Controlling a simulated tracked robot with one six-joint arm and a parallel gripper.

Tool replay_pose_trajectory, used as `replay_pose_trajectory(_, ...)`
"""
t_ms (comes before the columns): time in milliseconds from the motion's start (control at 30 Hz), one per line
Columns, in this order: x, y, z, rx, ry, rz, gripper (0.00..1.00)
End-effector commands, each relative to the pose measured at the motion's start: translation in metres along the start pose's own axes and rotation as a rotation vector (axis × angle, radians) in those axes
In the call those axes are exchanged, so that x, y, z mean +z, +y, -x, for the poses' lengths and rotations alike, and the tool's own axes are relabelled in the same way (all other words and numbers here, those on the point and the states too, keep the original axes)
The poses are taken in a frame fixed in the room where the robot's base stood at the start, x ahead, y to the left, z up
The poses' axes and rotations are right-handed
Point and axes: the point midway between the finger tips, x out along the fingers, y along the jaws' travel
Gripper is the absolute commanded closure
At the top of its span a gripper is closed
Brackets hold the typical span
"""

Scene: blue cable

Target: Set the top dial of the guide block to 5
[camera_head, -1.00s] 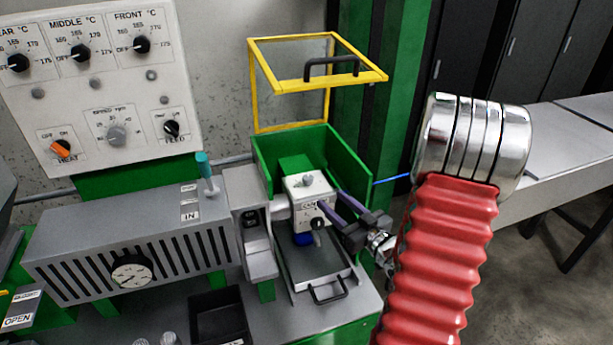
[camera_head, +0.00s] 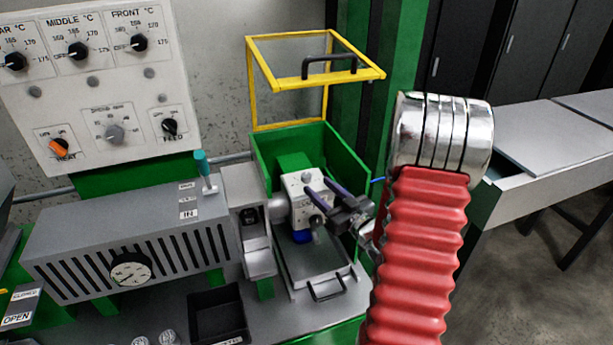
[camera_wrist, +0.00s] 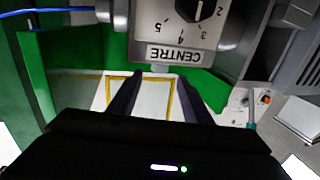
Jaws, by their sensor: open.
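The guide block (camera_head: 302,205) is a pale box inside the green housing, with a knob (camera_head: 307,177) on top and a dark dial low on its front face. In the wrist view the block (camera_wrist: 170,12) is upside down, showing a "CENTRE" label and a black dial (camera_wrist: 200,10) with a white mark; the scale runs up to 5. The mark points roughly towards 2 or 3, but I cannot tell exactly. The top knob's setting is not readable. My gripper (camera_head: 317,186) is open, its two dark fingers close to the block's top, apparently holding nothing.
The yellow-framed guard (camera_head: 318,85) is raised above the housing. Green housing walls (camera_head: 347,165) stand behind and right of the block. A tray with a handle (camera_head: 325,285) lies below. The blue cable (camera_wrist: 45,12) runs from the block in the wrist view.

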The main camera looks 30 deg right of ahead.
Motion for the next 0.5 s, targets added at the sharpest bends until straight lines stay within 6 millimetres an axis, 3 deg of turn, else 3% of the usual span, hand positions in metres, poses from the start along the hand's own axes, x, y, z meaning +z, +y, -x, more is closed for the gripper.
replay_pose_trajectory(300, 0.000, 0.000, -0.050, -0.002, 0.000, 0.001, 0.55)
replay_pose_trajectory(500, 0.000, 0.001, -0.072, 0.001, 0.000, 0.000, 0.55)
